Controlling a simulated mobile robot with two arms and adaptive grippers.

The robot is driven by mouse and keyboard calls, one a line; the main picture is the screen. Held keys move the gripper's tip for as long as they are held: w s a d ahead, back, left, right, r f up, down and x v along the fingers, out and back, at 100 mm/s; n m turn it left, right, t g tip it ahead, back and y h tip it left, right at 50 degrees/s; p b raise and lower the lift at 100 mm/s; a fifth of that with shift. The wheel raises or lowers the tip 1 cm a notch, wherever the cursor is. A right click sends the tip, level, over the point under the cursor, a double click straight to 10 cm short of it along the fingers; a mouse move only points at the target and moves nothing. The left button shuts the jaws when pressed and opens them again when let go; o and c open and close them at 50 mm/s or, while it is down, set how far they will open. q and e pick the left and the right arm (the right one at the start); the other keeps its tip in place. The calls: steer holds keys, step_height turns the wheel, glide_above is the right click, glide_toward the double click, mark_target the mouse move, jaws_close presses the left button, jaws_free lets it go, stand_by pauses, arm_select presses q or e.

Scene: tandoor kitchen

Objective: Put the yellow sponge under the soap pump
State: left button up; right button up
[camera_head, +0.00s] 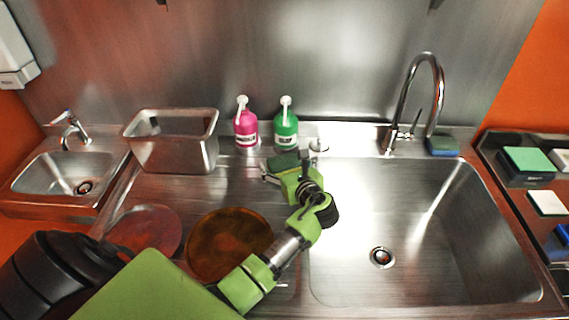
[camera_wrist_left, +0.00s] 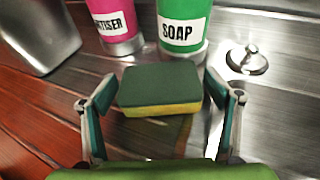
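A sponge with a dark green top and a yellow lower layer (camera_wrist_left: 160,92) lies between the fingers of my left gripper (camera_wrist_left: 163,88) in the left wrist view. The fingers are spread wide, one at each end, with no clear grip on it. In the head view the sponge (camera_head: 283,162) shows as a dark green patch just beyond my left gripper (camera_head: 289,168). The green soap pump bottle (camera_head: 286,131) with a white pump stands upright right behind the sponge; its SOAP label also shows in the left wrist view (camera_wrist_left: 183,28). My right gripper is not in view.
A pink sanitiser bottle (camera_head: 246,129) stands left of the soap. A metal bin (camera_head: 174,150) is further left. A round metal fitting (camera_wrist_left: 247,58) sits right of the soap. A large sink basin (camera_head: 430,225) lies right; a blue-green sponge (camera_head: 442,146) is by the tap (camera_head: 403,105).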

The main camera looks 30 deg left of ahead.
arm_select(q)
steer(key=shift+r, duration=0.35)
steer(key=b+v, duration=0.1)
steer(key=v, duration=1.1)
